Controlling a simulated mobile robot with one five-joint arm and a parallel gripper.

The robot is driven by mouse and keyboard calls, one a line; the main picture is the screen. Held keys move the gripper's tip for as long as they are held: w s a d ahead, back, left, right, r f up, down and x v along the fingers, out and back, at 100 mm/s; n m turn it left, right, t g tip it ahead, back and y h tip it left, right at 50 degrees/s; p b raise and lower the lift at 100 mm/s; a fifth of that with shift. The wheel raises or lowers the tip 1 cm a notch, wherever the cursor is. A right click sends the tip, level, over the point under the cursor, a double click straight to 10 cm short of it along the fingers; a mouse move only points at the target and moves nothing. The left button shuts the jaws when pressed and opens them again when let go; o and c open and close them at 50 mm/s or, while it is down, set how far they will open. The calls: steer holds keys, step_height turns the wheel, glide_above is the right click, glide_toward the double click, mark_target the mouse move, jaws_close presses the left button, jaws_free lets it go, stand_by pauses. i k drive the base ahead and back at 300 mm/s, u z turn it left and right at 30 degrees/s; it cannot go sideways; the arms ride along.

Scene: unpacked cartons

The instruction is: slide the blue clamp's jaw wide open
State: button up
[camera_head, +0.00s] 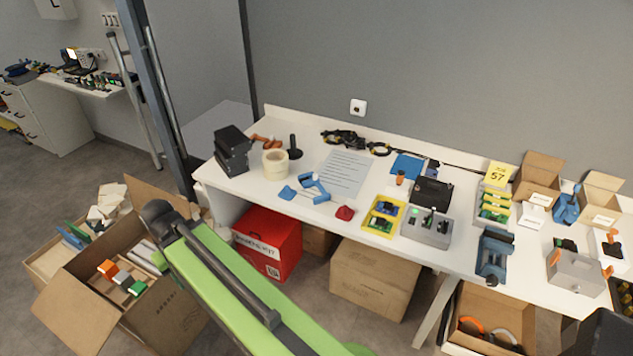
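A steel-blue, clamp-like tool (492,254) sits at the front edge of the white table, right of the middle. It is small here, and I cannot tell how far its jaw is open. A smaller blue and white tool (314,188) lies on the table left of the middle, beside a sheet of paper. I cannot tell for certain which of the two is the blue clamp. My green arm crosses the lower left in front of the table. My gripper is not in view.
The white table (250,194) holds a grey box with switches (428,228), a yellow tray (383,215) and a red object (345,213). Open cartons (125,285) stand on the floor at left. A red box (267,243) and a closed carton (372,280) stand under the table.

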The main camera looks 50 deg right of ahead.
mark_target(307, 183)
steer(key=z, duration=0.15)
steer(key=i, duration=0.95)
steer(key=u, duration=0.05)
